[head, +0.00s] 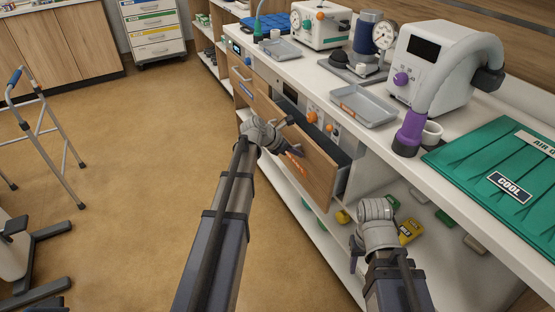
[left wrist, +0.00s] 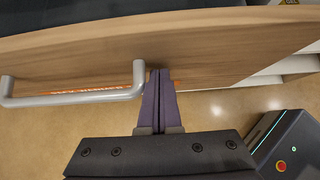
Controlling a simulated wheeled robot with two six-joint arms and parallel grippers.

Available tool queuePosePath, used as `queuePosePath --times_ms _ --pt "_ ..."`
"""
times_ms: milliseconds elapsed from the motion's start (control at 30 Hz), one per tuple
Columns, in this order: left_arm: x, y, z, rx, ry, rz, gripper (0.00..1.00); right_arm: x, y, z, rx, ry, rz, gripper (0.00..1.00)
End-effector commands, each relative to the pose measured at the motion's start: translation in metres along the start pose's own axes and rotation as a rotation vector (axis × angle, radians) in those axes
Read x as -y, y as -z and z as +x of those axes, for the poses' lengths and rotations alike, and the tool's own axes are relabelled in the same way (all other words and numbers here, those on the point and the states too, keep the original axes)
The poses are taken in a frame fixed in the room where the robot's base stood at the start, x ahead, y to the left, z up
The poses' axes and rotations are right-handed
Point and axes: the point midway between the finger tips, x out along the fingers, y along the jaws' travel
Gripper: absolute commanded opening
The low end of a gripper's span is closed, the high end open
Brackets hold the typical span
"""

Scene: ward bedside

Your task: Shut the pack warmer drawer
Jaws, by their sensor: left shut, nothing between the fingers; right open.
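The pack warmer drawer (head: 318,178) stands out from under the counter, its wooden front toward the aisle and a strip of dark interior showing behind it. In the left wrist view its front (left wrist: 225,50) crosses the picture, with a grey bar handle (left wrist: 85,98) and an orange label partly behind the bar. My left gripper (left wrist: 160,75) is shut and empty, its tips at the drawer front, just right of the handle's right end. I cannot tell whether they touch it. In the head view my left gripper (head: 284,144) is at the drawer front. My right gripper (head: 357,258) is open and empty near the lower shelf.
The white counter (head: 415,168) carries a grey tray (head: 362,104), a machine with a purple-ended hose (head: 411,132) and a green COOL pad (head: 500,190). Small yellow and green packs lie on the shelf below. A walking frame (head: 45,130) stands left; the floor between is clear.

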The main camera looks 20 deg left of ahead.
Motion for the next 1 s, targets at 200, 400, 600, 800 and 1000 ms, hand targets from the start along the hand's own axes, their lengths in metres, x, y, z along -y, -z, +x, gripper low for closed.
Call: queuePosePath --times_ms 200,400,600,800,1000 --pt "-0.001 -0.029 0.029 0.000 0.002 0.000 0.00 0.000 0.000 0.000 0.000 0.000 0.000 0.47" --pt "-0.001 -0.043 0.043 0.000 0.000 0.000 0.00 0.000 0.000 0.000 0.000 0.000 0.000 0.47" --pt "0.000 -0.048 0.048 0.001 0.000 0.000 0.00 0.000 0.000 0.000 0.000 0.000 0.000 0.47" --pt "0.000 -0.050 0.049 0.004 0.000 0.000 0.00 0.000 0.000 0.000 0.000 0.000 0.000 0.47" --pt "0.000 -0.052 0.050 0.007 0.000 0.000 0.00 0.000 0.000 0.000 0.000 0.000 0.000 0.47"
